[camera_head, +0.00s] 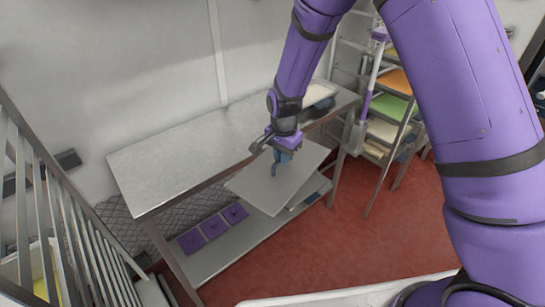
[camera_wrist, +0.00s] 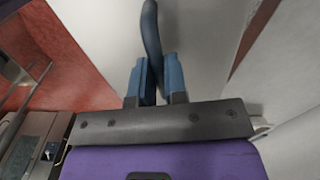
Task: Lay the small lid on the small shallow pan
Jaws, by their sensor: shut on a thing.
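My gripper (camera_head: 283,152) is shut on the dark blue handle of a flat, pale grey rectangular lid (camera_head: 255,186). The lid hangs in the air, tilted, in front of the steel table's right half. In the wrist view, my blue fingers (camera_wrist: 154,78) close on the curved handle (camera_wrist: 151,35), and the lid's pale plate (camera_wrist: 205,40) lies beyond them. A shallow pan with pale contents (camera_head: 318,94) stands at the table's back right; I cannot tell whether it is the small shallow pan. The lid hides part of the lower shelf.
The steel table (camera_head: 185,148) has a clear top at left and middle. Several purple square pieces (camera_head: 213,227) lie on its lower shelf (camera_head: 245,250). A rack with coloured trays (camera_head: 392,105) stands at right. A railing (camera_head: 70,215) is at left. Red floor is open at right.

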